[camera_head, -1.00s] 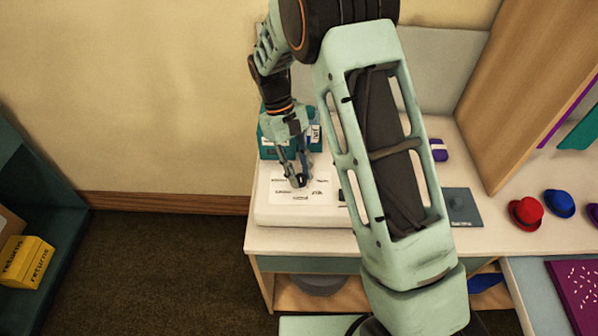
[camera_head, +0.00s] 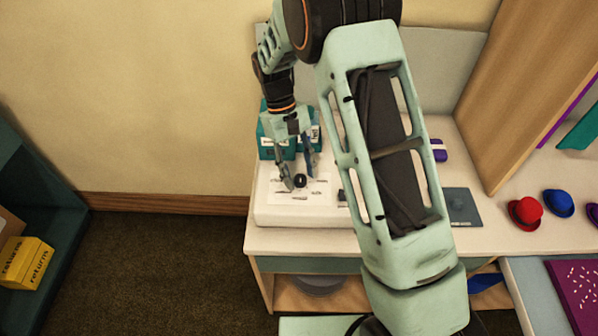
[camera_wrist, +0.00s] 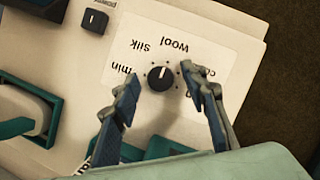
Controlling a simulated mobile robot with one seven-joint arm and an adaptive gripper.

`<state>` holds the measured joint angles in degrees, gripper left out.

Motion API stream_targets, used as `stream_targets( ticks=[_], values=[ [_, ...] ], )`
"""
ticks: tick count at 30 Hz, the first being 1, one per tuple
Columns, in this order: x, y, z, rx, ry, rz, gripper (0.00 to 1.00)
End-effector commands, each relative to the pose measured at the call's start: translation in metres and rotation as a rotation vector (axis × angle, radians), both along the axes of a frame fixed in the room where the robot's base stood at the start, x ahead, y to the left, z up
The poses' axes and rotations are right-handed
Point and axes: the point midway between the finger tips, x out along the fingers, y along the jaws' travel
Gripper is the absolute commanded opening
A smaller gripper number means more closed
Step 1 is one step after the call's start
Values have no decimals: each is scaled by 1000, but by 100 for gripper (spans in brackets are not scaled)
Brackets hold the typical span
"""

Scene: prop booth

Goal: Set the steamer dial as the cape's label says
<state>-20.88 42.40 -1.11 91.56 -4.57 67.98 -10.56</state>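The steamer's dial is a small black knob with a white mark (camera_wrist: 160,78), also visible in the head view (camera_head: 300,181). It sits on a white label panel (camera_wrist: 205,50) with the words min, silk, wool and a partly hidden word starting with "c". In the wrist view the white mark points up, toward the silk and wool side; I cannot tell exactly which word it meets. My gripper (camera_wrist: 160,84) is open, with one finger on each side of the dial and apart from it; it also shows in the head view (camera_head: 302,178). No cape or cape label is identifiable.
The steamer's white base (camera_head: 285,215) stands on the counter (camera_head: 400,240). A power switch (camera_wrist: 95,20) is beside the panel. A teal box (camera_head: 277,150) stands behind. Right are a dark card (camera_head: 461,205), a red hat (camera_head: 525,213) and a blue hat (camera_head: 559,203).

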Motion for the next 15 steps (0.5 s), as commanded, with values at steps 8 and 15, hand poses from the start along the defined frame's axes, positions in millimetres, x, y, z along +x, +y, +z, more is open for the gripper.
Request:
stream_targets(
  ticks=[8, 15],
  values=[
    [1, 1, 4, 0, 0, 1, 40],
    [15, 10, 41, 2, -4, 1, 40]
  ],
)
